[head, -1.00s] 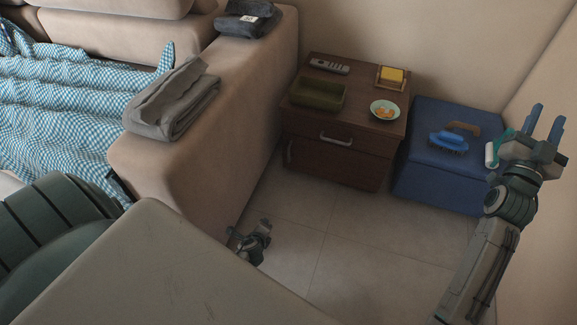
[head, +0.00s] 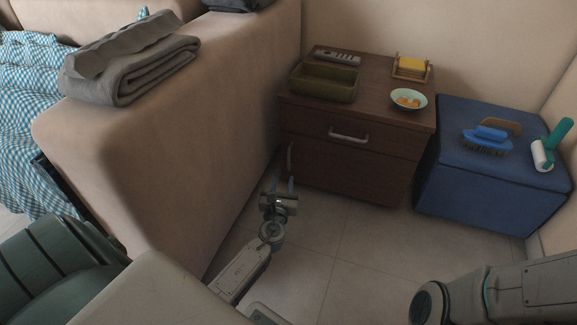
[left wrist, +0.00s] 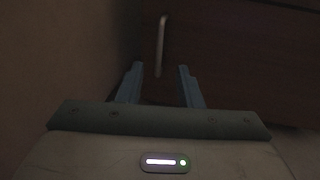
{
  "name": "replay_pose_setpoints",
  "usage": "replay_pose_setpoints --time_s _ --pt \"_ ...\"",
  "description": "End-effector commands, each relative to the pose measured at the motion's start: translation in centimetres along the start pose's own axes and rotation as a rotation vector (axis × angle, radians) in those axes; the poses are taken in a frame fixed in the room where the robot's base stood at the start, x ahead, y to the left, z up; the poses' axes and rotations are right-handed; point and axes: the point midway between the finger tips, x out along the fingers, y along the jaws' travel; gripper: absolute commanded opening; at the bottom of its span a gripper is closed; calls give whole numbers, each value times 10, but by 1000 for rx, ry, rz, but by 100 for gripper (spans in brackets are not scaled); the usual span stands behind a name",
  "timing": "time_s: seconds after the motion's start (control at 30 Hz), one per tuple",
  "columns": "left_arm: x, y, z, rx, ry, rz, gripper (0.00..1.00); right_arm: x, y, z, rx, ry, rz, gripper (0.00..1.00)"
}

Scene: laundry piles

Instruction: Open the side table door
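The dark brown side table (head: 354,122) stands against the wall, with a drawer on top and a closed door (head: 345,178) below. The drawer has a horizontal silver handle (head: 348,136). The door's upright handle (head: 290,158) is at its left edge, close to the sofa; it also shows in the left wrist view (left wrist: 161,46). My left gripper (head: 278,185) is low in front of the door's left side, open, with its blue fingers (left wrist: 160,84) pointing at the door. The handle lies ahead, between the finger lines, apparently not touched. My right gripper is outside the head view; only my right arm shows.
The beige sofa (head: 180,140) is close on the left of my left arm. A blue box (head: 480,190) with brushes (head: 487,139) and a lint roller (head: 548,148) stands at the right. The tiled floor (head: 370,250) before the table is clear.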

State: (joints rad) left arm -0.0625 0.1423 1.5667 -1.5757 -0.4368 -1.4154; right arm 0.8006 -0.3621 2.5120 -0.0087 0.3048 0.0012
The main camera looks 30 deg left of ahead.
Motion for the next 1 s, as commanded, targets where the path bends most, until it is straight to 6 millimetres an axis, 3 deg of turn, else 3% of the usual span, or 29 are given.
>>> replay_pose_setpoints --time_s 0.5,0.7,0.97,1.0 --pt "88 0 -2 -3 0 0 32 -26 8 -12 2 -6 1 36" --pt "101 0 0 -3 2 0 32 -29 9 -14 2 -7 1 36" --pt "102 0 0 -3 2 0 32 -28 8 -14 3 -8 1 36" --pt "102 0 0 -3 2 0 27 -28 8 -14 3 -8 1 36"
